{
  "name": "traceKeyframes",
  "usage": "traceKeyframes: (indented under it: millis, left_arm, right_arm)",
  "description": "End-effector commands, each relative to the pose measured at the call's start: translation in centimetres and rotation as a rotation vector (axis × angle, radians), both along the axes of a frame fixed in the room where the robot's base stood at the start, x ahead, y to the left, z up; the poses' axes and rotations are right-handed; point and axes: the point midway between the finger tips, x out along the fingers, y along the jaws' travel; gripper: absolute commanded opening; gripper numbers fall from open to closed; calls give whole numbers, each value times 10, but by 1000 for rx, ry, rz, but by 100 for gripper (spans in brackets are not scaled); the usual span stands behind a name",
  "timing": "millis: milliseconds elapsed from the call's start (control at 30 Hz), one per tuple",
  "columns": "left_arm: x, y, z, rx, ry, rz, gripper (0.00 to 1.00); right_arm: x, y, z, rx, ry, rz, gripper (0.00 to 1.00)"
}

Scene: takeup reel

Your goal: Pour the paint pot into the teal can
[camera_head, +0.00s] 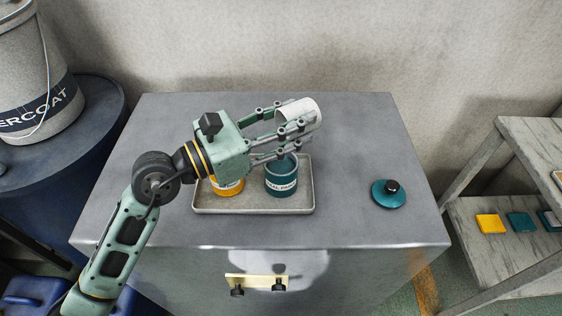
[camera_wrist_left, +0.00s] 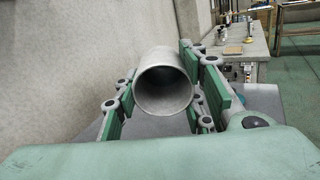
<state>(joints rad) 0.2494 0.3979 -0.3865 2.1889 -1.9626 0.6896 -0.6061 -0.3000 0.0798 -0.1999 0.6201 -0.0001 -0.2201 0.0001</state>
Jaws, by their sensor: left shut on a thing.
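My left gripper (camera_head: 286,130) is shut on a pale grey paint pot (camera_head: 301,112). It holds the pot in the air above the back of the tray, tilted over on its side. In the left wrist view the pot (camera_wrist_left: 163,92) sits between the green finger pads, with its round end toward the camera. The teal can (camera_head: 281,178) stands upright and open in the tray, just below and in front of the pot. No stream of paint shows. My right gripper is not in view.
A grey tray (camera_head: 252,210) holds the teal can and a yellow can (camera_head: 228,188), partly hidden by my gripper. A teal lid with a black knob (camera_head: 390,193) lies to the right on the grey cabinet (camera_head: 350,150). Shelves with coloured samples (camera_head: 490,223) stand at right.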

Motion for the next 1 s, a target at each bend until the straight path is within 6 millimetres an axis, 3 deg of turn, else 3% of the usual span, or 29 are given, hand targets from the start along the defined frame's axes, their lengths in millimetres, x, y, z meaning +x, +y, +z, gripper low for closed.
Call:
traceKeyframes:
  millis: [1000]
  left_arm:
    - [-1,3,10,-99,-58,0,12]
  right_arm:
    - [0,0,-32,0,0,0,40]
